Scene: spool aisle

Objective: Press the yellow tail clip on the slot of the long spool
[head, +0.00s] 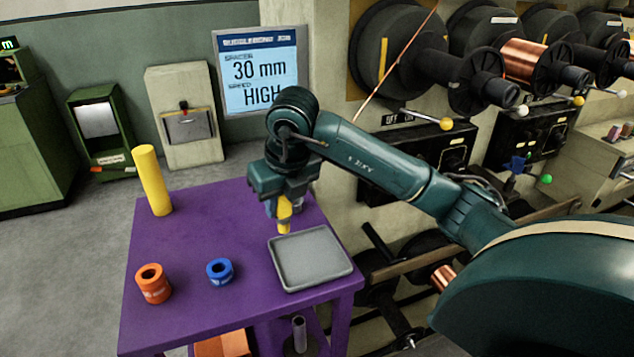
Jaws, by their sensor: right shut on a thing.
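My right gripper (278,208) reaches in from the right and points down over the purple table, near the back left corner of the grey tray. It is shut on a small yellow piece (284,227), apparently the yellow tail clip; its upper part is partly hidden by the fingers. I cannot tell whether its lower end touches the table. A tall, plain yellow cylinder (152,181) stands upright at the table's back left. Several black spools, one of them wound with copper (523,59), sit on the machine at upper right. I cannot tell which is the long spool. My left gripper is out of view.
The purple table (185,245) also holds an orange ring (153,290), a blue ring (219,283) and the empty grey tray (283,276). A sign (261,75) reads 30 mm, HIGH. Levers with coloured knobs (446,124) jut out below the spools. The table's middle left is clear.

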